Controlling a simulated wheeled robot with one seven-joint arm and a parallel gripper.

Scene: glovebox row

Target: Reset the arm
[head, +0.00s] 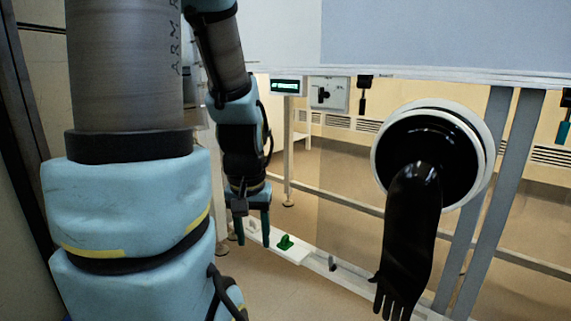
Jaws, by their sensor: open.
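My arm comes down along the left of the head view, with blue padded joints and grey-brown sleeves. My gripper (252,228) hangs from it left of the middle and points down. Its two green-tipped fingers are apart, and I see nothing between them. It is left of a small green object (285,242), which sits on a white plate (292,253) on the low rail. I cannot tell the exact distance between them.
A black glove (408,235) hangs from a white-ringed glove port (474,150) at the right. A small green display (287,86) and a box with a black knob (329,94) are mounted behind. Grey slanted struts (487,200) stand at the right. Some floor is clear below the gripper.

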